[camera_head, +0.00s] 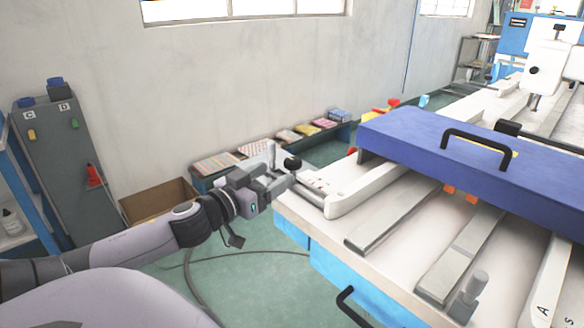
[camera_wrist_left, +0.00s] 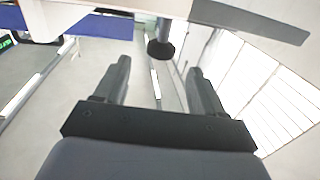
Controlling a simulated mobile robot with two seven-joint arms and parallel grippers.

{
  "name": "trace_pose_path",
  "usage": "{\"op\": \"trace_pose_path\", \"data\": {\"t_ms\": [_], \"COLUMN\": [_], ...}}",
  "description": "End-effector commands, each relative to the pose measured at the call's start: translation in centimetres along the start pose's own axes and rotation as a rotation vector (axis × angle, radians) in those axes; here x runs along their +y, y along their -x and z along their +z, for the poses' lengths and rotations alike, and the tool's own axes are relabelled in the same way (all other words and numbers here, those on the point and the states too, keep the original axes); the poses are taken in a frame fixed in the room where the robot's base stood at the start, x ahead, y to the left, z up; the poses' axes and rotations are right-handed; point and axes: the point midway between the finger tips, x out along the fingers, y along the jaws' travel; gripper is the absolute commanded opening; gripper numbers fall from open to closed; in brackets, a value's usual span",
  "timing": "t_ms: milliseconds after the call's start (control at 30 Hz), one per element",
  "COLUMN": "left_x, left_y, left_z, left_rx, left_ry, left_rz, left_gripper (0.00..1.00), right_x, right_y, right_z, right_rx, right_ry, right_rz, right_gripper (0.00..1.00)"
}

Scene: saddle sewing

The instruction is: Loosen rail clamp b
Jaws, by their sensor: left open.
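My left gripper (camera_head: 282,177) is at the left end of the white table, beside a round black knob (camera_head: 292,163). In the left wrist view the gripper (camera_wrist_left: 160,76) is open, and the black knob (camera_wrist_left: 160,49) on a short stem shows ahead, between the lines of the two fingers. No contact with the knob is visible. A grey upright post (camera_head: 271,154) stands just behind the gripper. No letter b is readable on this clamp, and the gripper hides part of it. My right gripper is not in view.
A blue beam (camera_head: 470,150) with a black handle crosses the rails (camera_head: 390,216). Another grey post (camera_head: 472,290) stands at the front rail end. A black drawer handle (camera_head: 352,308) sticks out in front. A bench with folded cloths (camera_head: 290,136) and a cardboard box (camera_head: 158,199) lie behind the arm.

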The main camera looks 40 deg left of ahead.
Motion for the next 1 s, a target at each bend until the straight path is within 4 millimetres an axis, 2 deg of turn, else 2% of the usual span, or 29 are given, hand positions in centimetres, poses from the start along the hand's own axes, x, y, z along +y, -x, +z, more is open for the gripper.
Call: {"op": "trace_pose_path", "data": {"t_ms": [500, 733, 1000], "left_x": [-0.1, -0.1, -0.1], "left_y": [-5.0, -6.1, -6.3], "left_z": [0.0, 0.0, 0.1], "left_rx": [0.001, 0.0, -0.002], "left_ry": [-0.002, -0.002, -0.002], "left_rz": [-0.003, -0.003, -0.003], "left_gripper": [0.7, 0.7, 0.7], "right_x": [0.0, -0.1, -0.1], "right_y": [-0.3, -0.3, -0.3], "right_z": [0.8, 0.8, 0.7], "right_rx": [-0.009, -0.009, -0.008], "right_ry": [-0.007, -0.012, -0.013], "right_rz": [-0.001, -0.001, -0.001], "right_gripper": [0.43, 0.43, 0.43]}}
